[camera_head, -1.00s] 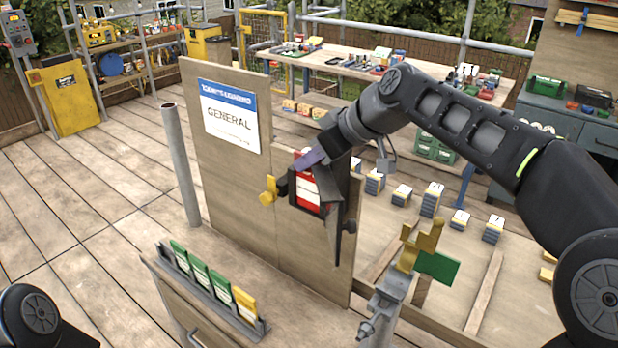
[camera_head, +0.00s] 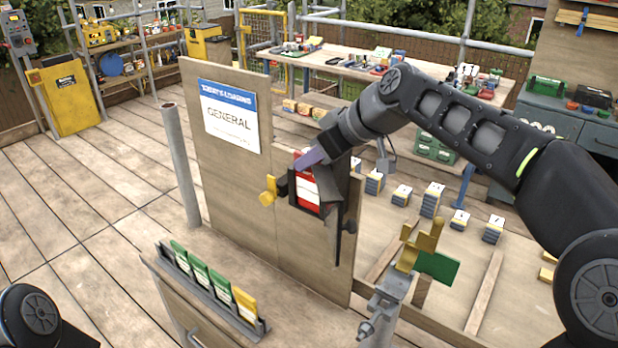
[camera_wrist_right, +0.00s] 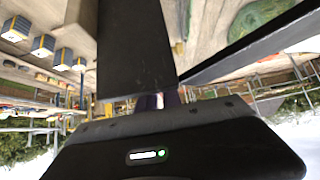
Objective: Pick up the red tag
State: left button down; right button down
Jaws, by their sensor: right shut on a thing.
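The red tag (camera_head: 307,194), red with white panels, stands in a dark holder on the wooden board in the head view. My right gripper (camera_head: 308,178) is at the tag's top, shut on it; the fingers and wrist hide part of the tag. In the right wrist view a dark surface fills the middle and the tag cannot be made out clearly. My left gripper is not in view; only a part of my left arm shows at the bottom left corner.
A wooden board (camera_head: 180,110) with a "GENERAL" sign (camera_head: 230,115) stands behind the holder. A rack (camera_head: 205,290) with green and yellow tags is at the front. A metal post with a green flag (camera_head: 437,266) stands right.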

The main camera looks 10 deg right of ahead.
jog(key=shift+r, duration=0.15)
dwell(0.4)
jog(key=shift+r, duration=0.6)
notch_tip(320, 180, up, 16)
jog(key=p, duration=0.3)
jog(key=shift+r, duration=0.25)
dwell(1.3)
